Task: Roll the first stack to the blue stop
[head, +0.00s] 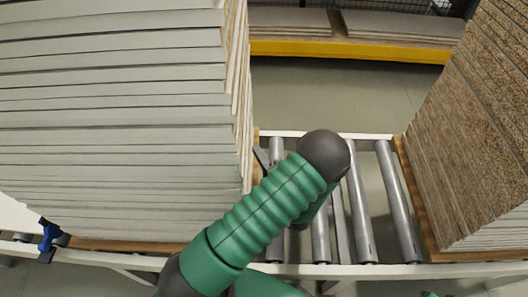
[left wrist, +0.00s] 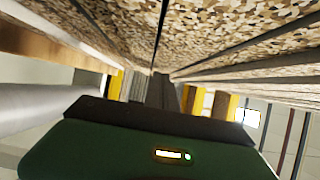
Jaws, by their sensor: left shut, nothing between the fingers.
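A tall stack of grey-white boards (head: 110,120) stands on a brown base board (head: 130,245) on the roller conveyor at the left. A blue stop (head: 47,236) is on the near rail by the stack's lower left. My left arm crosses in front of the stack's right side; its gripper is mostly hidden behind the forearm, with a dark part close to the stack's right face. In the left wrist view my left gripper (left wrist: 155,90) is shut and empty, pointing along speckled board edges (left wrist: 230,40) just above it. Contact cannot be told. My right gripper is not in view.
A second stack with brown particleboard faces (head: 475,120) stands on the conveyor at the right. Bare metal rollers (head: 360,210) lie between the stacks. A yellow rail (head: 350,50) with flat boards behind it runs across the back, beyond open floor.

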